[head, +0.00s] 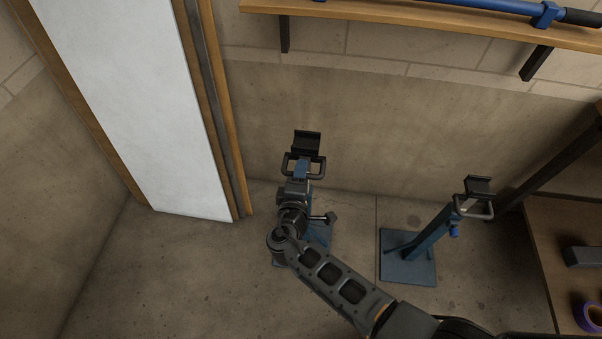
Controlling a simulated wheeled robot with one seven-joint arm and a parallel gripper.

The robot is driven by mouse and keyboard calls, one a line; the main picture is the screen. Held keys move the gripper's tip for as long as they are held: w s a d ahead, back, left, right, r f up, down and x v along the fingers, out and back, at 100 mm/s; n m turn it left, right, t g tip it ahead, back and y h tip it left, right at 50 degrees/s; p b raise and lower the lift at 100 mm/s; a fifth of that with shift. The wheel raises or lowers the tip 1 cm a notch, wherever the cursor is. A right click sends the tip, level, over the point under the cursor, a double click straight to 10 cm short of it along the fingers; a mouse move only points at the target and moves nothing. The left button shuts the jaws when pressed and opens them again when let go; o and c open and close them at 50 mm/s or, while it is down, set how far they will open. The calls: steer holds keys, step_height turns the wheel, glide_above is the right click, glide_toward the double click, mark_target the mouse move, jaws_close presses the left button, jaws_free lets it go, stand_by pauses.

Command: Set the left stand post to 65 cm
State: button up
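The left stand has a black cradle head (306,141) above a grey looped handle (316,167). A short length of its blue post (301,170) shows below the cradle. Its blue base plate (319,234) shows partly on the floor behind my arm. My gripper (297,185) is at the upper part of the left stand, just below the looped handle. My wrist covers the middle of the post and most of the base. The fingers are too small and hidden to tell whether they touch the stand. No scale reading can be made out.
A similar right stand (428,238) with a blue base stands to the right, with bare floor between them. A white door panel (150,110) is at left. A wooden shelf (400,22) holds a blue bar (470,6). A wooden bench (560,230) with purple tape (588,317) is at right.

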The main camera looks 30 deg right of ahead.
steer(key=shift+c, duration=0.3)
jaws_close()
stand_by(0.3)
